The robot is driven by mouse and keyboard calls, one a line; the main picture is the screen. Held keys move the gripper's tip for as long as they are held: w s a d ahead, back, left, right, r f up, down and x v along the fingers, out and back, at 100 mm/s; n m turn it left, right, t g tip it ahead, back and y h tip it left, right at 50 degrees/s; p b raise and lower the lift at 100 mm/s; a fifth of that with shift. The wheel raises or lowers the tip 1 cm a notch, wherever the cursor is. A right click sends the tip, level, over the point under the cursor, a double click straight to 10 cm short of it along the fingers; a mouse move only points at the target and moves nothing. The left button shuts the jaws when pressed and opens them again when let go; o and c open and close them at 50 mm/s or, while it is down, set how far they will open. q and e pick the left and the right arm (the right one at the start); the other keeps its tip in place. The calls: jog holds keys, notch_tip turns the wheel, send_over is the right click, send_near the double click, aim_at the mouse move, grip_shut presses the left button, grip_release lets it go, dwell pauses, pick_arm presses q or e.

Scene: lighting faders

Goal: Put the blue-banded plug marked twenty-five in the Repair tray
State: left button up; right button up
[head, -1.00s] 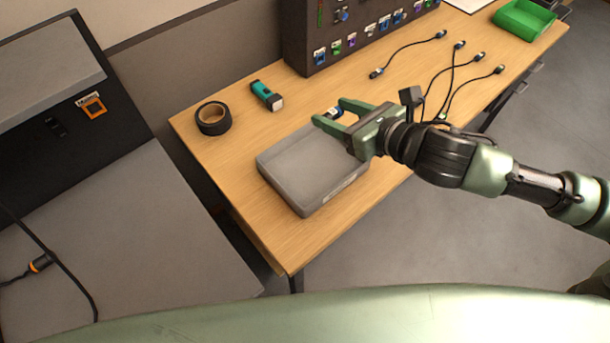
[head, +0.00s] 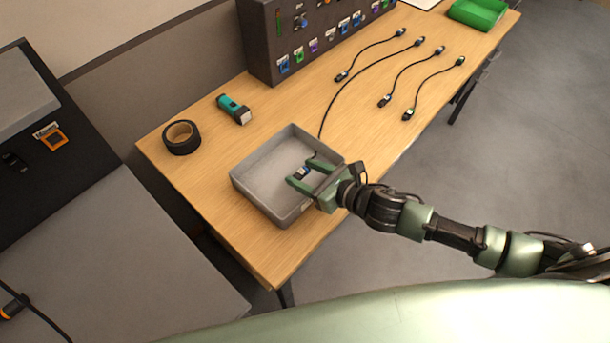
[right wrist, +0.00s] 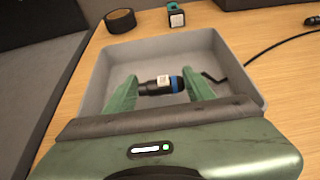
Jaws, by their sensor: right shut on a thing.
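The plug (head: 303,172) is between the fingers of my right gripper (head: 308,178), which is shut on it. In the right wrist view the plug (right wrist: 160,86) is black with a white label and a blue band; the label's number is too small to read. My right gripper (right wrist: 160,90) holds it over the inside of the grey tray (head: 262,158), towards the tray's right side. I cannot tell whether the plug touches the tray floor. The tray shows no other contents, and its front label is not readable. My left gripper is not in view.
The held plug's black cable (head: 345,85) runs over the tray's rim to the back. Several other cables (head: 398,85) lie to the right. A tape roll (head: 182,137), a teal flashlight (head: 234,108), a dark panel (head: 300,40) and a green bin (head: 478,13) are also on the table.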

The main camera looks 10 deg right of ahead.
jog(key=shift+f, duration=0.6)
jog(key=shift+f+b, duration=0.4)
jog(key=shift+f, duration=0.2)
jog(key=o, duration=1.3)
jog(key=shift+o, duration=0.2)
